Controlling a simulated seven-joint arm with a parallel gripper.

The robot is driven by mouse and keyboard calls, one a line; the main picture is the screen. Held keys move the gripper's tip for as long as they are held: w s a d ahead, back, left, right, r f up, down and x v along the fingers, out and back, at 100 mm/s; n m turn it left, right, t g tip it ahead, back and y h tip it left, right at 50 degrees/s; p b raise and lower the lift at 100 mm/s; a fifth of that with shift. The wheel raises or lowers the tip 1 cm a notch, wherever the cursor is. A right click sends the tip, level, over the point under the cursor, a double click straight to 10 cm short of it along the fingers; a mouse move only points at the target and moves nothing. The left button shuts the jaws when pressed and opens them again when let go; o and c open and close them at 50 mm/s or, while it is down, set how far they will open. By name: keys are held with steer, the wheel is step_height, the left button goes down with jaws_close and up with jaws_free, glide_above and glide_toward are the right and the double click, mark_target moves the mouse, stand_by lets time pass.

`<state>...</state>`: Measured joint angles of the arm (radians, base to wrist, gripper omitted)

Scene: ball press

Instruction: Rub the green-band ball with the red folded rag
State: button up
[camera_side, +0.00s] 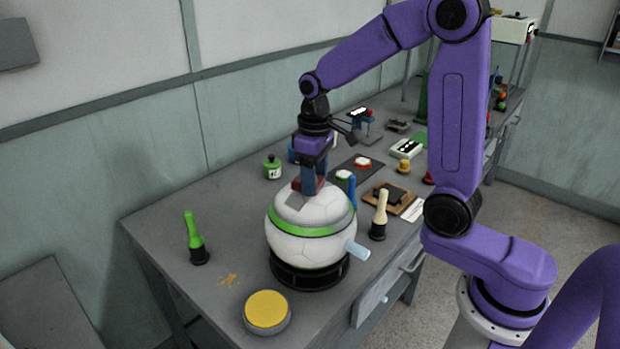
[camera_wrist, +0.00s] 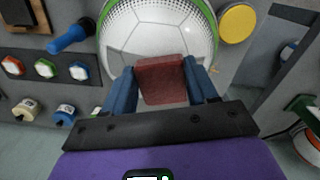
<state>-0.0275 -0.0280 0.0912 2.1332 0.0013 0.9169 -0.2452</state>
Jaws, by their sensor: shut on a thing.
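The white ball (camera_side: 310,215) with a green band (camera_side: 290,230) around it sits in a black ring stand (camera_side: 308,277) on the bench. In the wrist view the ball (camera_wrist: 150,38) fills the upper middle. My gripper (camera_side: 309,188) points down at the top of the ball. Its blue fingers (camera_wrist: 161,82) are shut on the red folded rag (camera_wrist: 161,76), one on each side. In the side view the rag is mostly hidden by the fingers. It is at the ball's top surface; I cannot tell whether it presses on it.
A yellow round pad (camera_side: 266,309) lies at the bench's near edge. A green-handled tool (camera_side: 194,238) stands left of the ball, a cream-handled one (camera_side: 380,215) right. A light-blue peg (camera_side: 357,250) sticks out at the ball's lower right. Small items crowd behind; the left bench is mostly clear.

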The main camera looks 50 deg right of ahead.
mark_target(325, 184)
steer(key=d, duration=0.3)
steer(key=shift+d, duration=0.35)
step_height(325, 184, up, 8)
stand_by(0.4)
